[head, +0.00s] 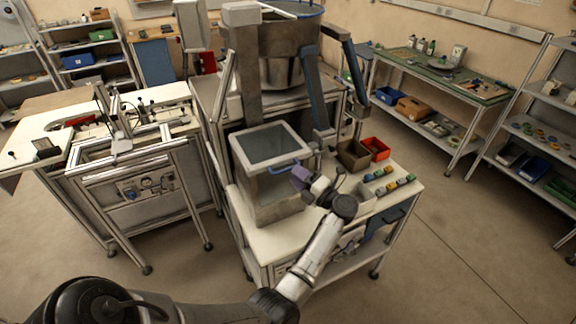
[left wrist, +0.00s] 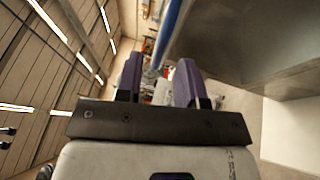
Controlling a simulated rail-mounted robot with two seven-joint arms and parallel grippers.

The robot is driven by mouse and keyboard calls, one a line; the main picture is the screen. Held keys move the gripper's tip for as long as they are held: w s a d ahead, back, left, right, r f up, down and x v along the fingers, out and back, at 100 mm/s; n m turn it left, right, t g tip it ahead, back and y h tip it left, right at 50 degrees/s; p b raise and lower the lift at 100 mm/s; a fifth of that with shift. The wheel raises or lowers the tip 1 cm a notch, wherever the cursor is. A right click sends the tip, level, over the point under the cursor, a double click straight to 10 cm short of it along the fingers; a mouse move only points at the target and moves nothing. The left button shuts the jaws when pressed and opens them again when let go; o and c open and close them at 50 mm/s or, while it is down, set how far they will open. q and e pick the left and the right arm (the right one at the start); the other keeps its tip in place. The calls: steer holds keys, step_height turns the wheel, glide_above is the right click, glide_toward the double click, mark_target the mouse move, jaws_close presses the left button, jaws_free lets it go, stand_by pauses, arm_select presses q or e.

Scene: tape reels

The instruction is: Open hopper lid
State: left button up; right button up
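The hopper (head: 265,195) is a grey metal box on the white-topped bench. Its lid (head: 270,143) lies shut on top, a pale frame around a dark grey panel. A blue handle (head: 284,168) sits at the lid's front right edge. My left gripper (head: 302,178), with purple fingers, is right beside the handle's right end. In the left wrist view, the left gripper (left wrist: 158,75) is open, and the blue handle (left wrist: 168,32) runs between and beyond the fingertips. I cannot tell whether the fingers touch it. The right gripper is not in view.
Small coloured blocks (head: 388,182) line the bench right of my gripper, with a brown bin (head: 353,156) and a red bin (head: 376,148) behind. A large metal drum (head: 285,55) and upright posts stand behind the hopper. Another workstation (head: 140,185) stands at left.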

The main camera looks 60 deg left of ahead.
mark_target(288, 169)
arm_select(q)
steer(key=shift+p+x, duration=0.45)
steer(key=shift+x, duration=1.7)
jaws_close()
